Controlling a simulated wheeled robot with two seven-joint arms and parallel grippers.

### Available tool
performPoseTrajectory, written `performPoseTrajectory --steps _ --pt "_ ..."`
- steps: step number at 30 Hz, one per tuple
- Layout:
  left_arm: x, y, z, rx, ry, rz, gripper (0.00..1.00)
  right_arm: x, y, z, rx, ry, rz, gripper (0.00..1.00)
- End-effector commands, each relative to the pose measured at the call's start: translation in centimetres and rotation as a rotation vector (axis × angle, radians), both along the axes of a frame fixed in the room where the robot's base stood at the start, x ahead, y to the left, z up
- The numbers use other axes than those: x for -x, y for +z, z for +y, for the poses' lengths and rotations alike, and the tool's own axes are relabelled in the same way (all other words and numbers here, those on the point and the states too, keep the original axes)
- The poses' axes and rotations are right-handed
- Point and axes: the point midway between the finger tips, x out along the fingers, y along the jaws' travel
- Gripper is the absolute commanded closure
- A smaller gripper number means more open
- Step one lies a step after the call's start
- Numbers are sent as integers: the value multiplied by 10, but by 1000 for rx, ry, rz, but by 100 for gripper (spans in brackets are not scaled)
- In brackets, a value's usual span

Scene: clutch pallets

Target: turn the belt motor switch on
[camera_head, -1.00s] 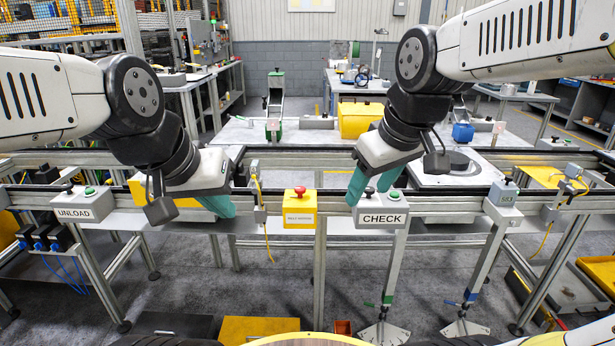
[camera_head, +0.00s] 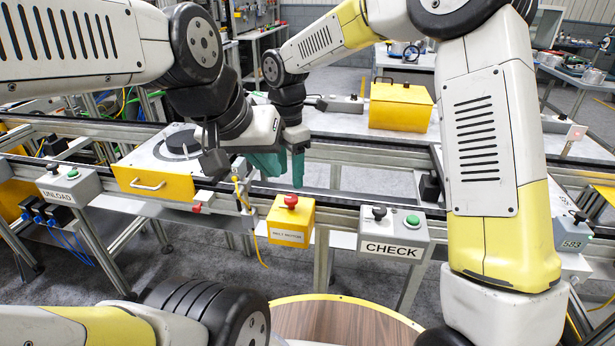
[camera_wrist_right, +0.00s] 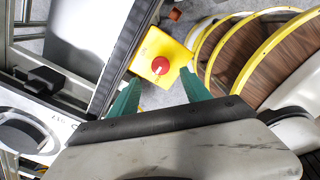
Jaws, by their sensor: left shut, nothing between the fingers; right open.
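The belt motor box (camera_head: 289,222) is yellow with a white label and a red mushroom-shaped knob (camera_head: 290,201) on top. It sits at the front rail of the conveyor, in the middle of the head view. The right wrist view shows the box (camera_wrist_right: 150,48) and the red knob (camera_wrist_right: 160,65) beyond and between my open fingertips. My right gripper (camera_head: 298,172) is open and empty, above and behind the box, apart from the knob; its teal fingers show in the wrist view (camera_wrist_right: 160,92). My left gripper (camera_head: 266,165) is shut and empty, close beside the right one.
The CHECK box (camera_head: 392,234), with a black lever and green button, stands right of the belt motor box. The UNLOAD box (camera_head: 68,186) is at left. A yellow-fronted unit (camera_head: 150,183) sits on the conveyor. A yellow-rimmed wooden disc (camera_head: 340,318) lies below.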

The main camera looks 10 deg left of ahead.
Motion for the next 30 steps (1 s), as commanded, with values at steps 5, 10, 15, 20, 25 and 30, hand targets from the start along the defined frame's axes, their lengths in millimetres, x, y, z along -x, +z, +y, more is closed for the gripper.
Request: performPoseTrajectory --steps 5,10,15,20,25,30 --pt "0 0 0 0 0 0 100 1 -28 -1 3 -2 3 44" --pt "0 0 0 0 0 0 100 1 -54 -1 2 -3 1 44" --pt "0 0 0 0 0 0 100 1 -68 -1 1 -5 0 44" --pt "0 0 0 0 0 0 100 1 -71 -1 1 -5 -1 44" --pt "0 0 0 0 0 0 100 0 -71 -1 1 -6 -1 50" --pt "0 0 0 0 0 0 100 0 -70 -1 1 -6 -1 83"
